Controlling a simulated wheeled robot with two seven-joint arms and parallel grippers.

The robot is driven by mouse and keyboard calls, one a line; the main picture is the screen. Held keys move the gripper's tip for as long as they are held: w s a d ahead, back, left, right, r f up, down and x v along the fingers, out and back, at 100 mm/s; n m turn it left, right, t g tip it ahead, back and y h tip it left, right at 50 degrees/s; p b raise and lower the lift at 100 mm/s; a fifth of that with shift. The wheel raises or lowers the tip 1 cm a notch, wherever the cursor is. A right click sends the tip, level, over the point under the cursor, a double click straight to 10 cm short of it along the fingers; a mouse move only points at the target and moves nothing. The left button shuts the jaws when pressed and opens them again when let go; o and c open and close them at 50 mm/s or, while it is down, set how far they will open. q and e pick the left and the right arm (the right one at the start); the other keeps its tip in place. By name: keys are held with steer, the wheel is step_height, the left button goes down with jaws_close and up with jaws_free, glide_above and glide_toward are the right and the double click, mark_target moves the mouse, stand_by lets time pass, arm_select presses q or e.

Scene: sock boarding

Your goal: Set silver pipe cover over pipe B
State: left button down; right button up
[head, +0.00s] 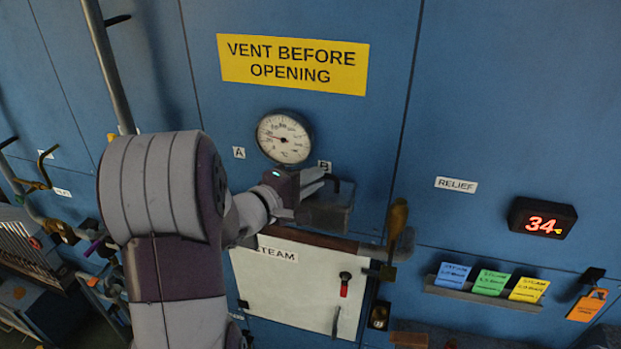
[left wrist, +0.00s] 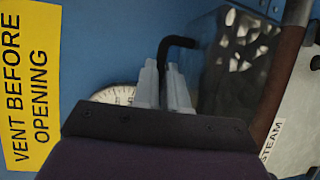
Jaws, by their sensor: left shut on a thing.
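My left gripper (head: 312,182) reaches in front of the blue panel, just right of the dial gauge. It is shut on the black bent handle (left wrist: 178,44) of a boxy grey metal cover, the silver pipe cover (head: 328,215). In the left wrist view the handle rises between the two fingers (left wrist: 163,85). The cover's side (left wrist: 235,60) there has bright, hole-like patches. The label B (head: 324,167) shows just above the gripper. Pipe B itself is hidden behind the gripper and cover, so I cannot tell whether the cover is around it. My right gripper is out of view.
The gauge (head: 284,137) and label A (head: 239,152) are close to my left arm. A white STEAM door (head: 290,285) lies below the cover. A brown-handled lever (head: 397,220) stands close to its right. Farther right are a card rack (head: 480,295) and a red display (head: 542,218).

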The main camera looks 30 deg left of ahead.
mark_target(303, 202)
arm_select(q)
step_height(303, 202, down, 4)
steer(key=shift+w+r+b, duration=0.1)
steer(key=shift+r+b, duration=0.1)
steer(key=shift+b, duration=0.6)
steer(key=shift+s+a+f, duration=0.1)
steer(key=shift+s+f, duration=0.2)
steer(key=shift+s, duration=0.1)
steer(key=shift+w+f, duration=0.2)
steer(key=shift+w, duration=0.15)
steer(key=shift+s, duration=0.2)
steer(key=shift+r, duration=0.1)
steer(key=shift+w, duration=0.2)
steer(key=shift+s, duration=0.1)
